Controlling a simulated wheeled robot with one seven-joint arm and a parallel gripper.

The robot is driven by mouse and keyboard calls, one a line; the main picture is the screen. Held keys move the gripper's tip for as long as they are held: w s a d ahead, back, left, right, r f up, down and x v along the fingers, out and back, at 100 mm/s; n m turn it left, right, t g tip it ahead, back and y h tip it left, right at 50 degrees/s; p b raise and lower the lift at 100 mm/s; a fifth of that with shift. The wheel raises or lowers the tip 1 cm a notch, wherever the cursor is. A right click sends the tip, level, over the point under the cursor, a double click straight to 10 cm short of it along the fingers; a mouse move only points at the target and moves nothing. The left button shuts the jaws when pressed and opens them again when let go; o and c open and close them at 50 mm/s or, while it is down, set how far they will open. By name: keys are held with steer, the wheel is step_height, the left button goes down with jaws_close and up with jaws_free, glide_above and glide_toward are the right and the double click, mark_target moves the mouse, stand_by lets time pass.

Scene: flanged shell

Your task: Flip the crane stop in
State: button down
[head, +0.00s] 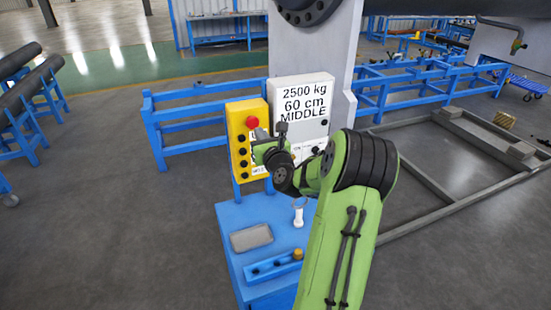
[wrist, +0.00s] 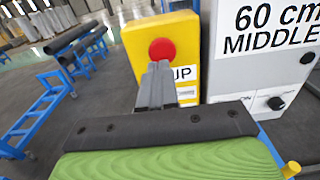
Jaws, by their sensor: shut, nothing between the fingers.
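The crane stop is a round red button (head: 252,122) near the top of a yellow control box (head: 238,112). In the wrist view the red button (wrist: 162,50) sits high on the yellow box (wrist: 132,58), beside a label of which "UP" shows. My gripper (head: 262,134) is in front of the box, just below and right of the button. In the wrist view my gripper's fingers (wrist: 158,68) are shut together with nothing between them. Their tips overlap the button's lower edge. I cannot tell whether they touch it.
A light grey cabinet (head: 322,96) marked "2500 kg 60 cm MIDDLE" stands right of the yellow box. A blue stand (head: 230,212) below holds a grey plate (head: 251,238), a white item (head: 298,215) and a blue tray (head: 262,272). Blue rails (head: 200,145) run behind. Open floor lies left.

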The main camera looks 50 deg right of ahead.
steer(key=b+v, duration=0.3)
steer(key=v, duration=0.6)
steer(key=shift+f, duration=0.25)
steer(key=shift+s, duration=0.2)
